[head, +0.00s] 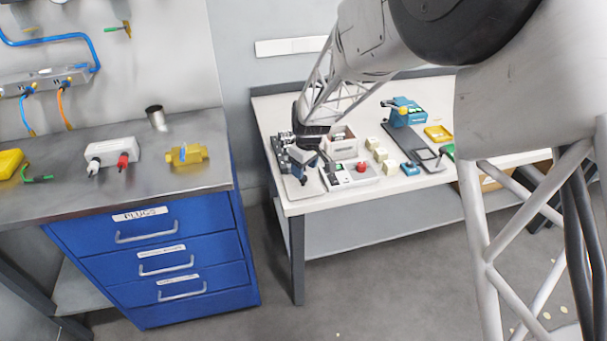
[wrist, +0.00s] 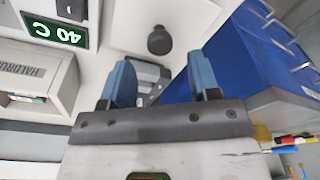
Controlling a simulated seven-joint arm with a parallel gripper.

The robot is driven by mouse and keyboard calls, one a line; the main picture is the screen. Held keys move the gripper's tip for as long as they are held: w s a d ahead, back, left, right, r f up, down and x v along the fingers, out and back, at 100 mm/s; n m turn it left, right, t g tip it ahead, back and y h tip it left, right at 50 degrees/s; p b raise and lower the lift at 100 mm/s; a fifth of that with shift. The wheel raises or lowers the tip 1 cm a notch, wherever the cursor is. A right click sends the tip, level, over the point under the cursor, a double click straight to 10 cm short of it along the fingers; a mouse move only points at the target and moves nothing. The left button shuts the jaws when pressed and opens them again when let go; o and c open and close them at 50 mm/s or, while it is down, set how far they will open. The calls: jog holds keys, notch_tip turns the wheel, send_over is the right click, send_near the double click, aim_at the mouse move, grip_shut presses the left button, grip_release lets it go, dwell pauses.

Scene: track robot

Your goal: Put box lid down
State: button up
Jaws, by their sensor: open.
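A pale flat plate with a round black knob, which looks like the box lid (wrist: 185,22), lies near the front left corner of the white table in the head view (head: 294,188). Its knob (wrist: 159,40) is beyond my fingertips in the wrist view. My gripper (wrist: 160,74) has two blue fingers spread apart, with nothing held between them. In the head view my gripper (head: 302,155) hangs over the table's left end, close to the plate. A pale open-topped box (head: 342,146) stands behind it to the right, partly hidden by my arm.
A device with a green display (wrist: 55,30) stands beside the plate, near a red button (head: 361,167). Dark grey parts (head: 280,153) line the table's left edge. Cream blocks (head: 380,154) and a blue-topped device (head: 405,112) are farther right. Blue drawers (head: 150,265) stand left, across a floor gap.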

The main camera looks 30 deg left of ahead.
notch_tip(320, 180, up, 7)
jog(key=shift+d+r, duration=0.15)
jog(key=shift+d, duration=0.3)
dwell(0.6)
jog(key=s+d+r+m, duration=0.2)
jog(key=d+r, duration=0.3)
jog(key=d, duration=0.5)
jog(key=s+d+r+m+t, duration=0.1)
jog(key=d+r+m, duration=0.3)
jog(key=d, duration=0.7)
jog(key=s+d+r+m, duration=0.15)
jog(key=d+r, duration=0.35)
jog(key=d, duration=0.5)
jog(key=s+d+r+m+t+h, duration=0.1)
jog(key=s+d+m, duration=0.7)
jog(key=s+d, duration=1.6)
jog(key=shift+s, duration=0.15)
